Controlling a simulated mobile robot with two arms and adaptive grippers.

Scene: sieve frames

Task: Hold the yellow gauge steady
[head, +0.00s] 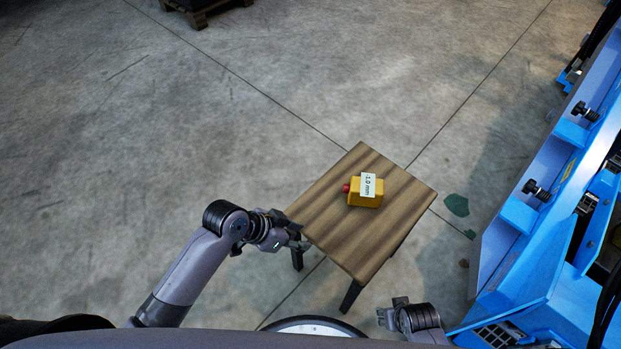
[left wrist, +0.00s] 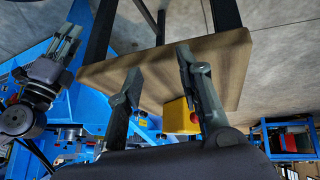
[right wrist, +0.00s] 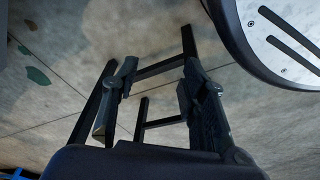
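The yellow gauge (head: 356,198) sits on a small wooden table (head: 345,240). It has a red knob on its left side and a white label reading "1.0 mm" on top. In the left wrist view the gauge (left wrist: 176,118) shows beyond the fingers, partly covered by one finger. My left gripper (head: 302,238) is at the table's left edge, apart from the gauge, with fingers spread and nothing between them (left wrist: 158,70). My right gripper (head: 389,310) is low, in front of the table. Its fingers are apart and empty in the right wrist view (right wrist: 158,75).
A blue machine frame (head: 545,210) with black knobs stands to the right of the table. A pallet (head: 205,10) lies far off at the top left. Table legs (right wrist: 157,124) show beyond my right fingers. The concrete floor to the left is clear.

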